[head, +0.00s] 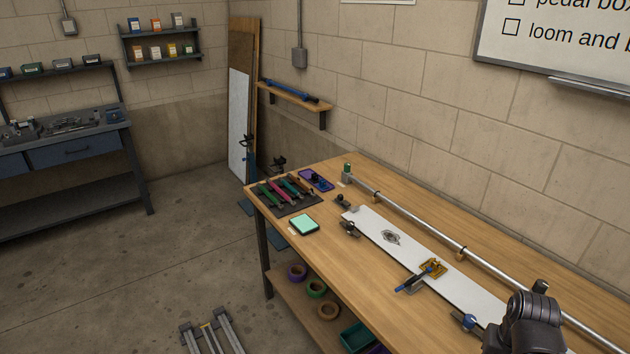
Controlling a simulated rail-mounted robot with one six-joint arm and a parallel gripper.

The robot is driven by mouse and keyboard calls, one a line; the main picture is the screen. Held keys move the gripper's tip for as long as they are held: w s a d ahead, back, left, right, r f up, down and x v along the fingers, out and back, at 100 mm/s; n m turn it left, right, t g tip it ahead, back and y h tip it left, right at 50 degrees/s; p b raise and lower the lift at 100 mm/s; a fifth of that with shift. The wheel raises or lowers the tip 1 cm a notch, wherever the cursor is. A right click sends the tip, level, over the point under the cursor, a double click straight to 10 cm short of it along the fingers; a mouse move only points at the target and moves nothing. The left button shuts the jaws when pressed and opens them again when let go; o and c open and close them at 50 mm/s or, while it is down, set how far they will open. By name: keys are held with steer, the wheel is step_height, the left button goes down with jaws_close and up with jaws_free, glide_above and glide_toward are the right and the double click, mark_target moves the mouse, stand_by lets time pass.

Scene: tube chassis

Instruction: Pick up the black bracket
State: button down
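No part is plainly the black bracket at this size. A small dark fitting (343,201) sits at the far end of the long white plate (365,222) on the wooden bench. A similar dark fitting (349,228) sits at the plate's left edge. A flat grey piece with a dark centre (391,237) lies on the plate. I cannot tell whether any of these is the bracket. My dark arm shows at the lower right, over the near end of the plate. My gripper is not in view.
A long metal tube (420,230) runs along the bench (320,235) behind the plate.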

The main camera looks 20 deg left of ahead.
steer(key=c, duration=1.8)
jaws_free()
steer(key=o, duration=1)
